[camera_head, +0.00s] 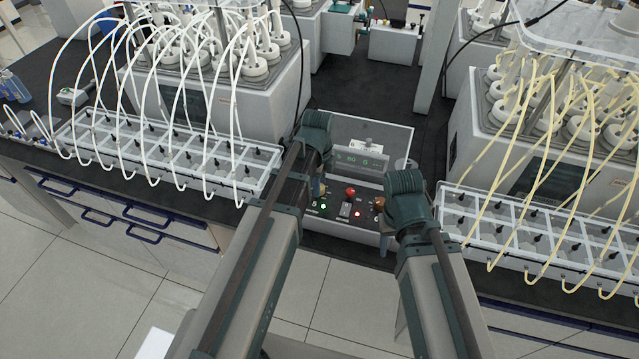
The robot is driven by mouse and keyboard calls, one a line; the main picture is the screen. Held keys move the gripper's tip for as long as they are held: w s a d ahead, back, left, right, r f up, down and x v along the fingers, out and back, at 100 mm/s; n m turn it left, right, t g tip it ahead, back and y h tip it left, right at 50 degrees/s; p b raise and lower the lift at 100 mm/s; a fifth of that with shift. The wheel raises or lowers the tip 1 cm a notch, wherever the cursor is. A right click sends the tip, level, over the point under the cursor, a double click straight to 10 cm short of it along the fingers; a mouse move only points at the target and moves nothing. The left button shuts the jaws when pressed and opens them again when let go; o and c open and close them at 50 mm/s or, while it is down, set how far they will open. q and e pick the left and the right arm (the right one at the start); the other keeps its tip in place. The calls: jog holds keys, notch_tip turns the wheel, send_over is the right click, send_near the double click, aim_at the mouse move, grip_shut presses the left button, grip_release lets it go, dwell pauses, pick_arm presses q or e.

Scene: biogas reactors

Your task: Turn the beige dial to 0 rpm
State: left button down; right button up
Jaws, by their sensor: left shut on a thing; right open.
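The control box has a black front panel (338,212) and a small display (362,161). A beige dial (319,189) is at the panel's left end, small and partly hidden by my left arm. My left gripper (319,185) is at that dial and shut on it; its fingers are mostly hidden behind the wrist. The dial's pointer and the display's digits are too small to read surely. My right gripper (386,238) is open at the panel's right end, mostly hidden by its own wrist.
A red knob (350,191), a green light (323,206) and a brownish knob (379,203) are on the panel. Racks of bottles with white tubes (170,160) stand left, and with yellow tubes (530,240) right.

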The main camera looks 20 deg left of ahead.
dwell(0.3)
pick_arm(q)
jog(key=n, duration=0.4)
jog(key=shift+n, duration=0.4)
jog(key=n, duration=0.5)
jog(key=shift+w+n, duration=0.1)
jog(key=shift+n, duration=0.2)
jog(key=n, duration=0.5)
jog(key=shift+y, duration=0.3)
jog(key=n, duration=0.5)
jog(key=shift+g, duration=0.3)
jog(key=shift+n, duration=0.3)
jog(key=shift+c, duration=2.3)
grip_release()
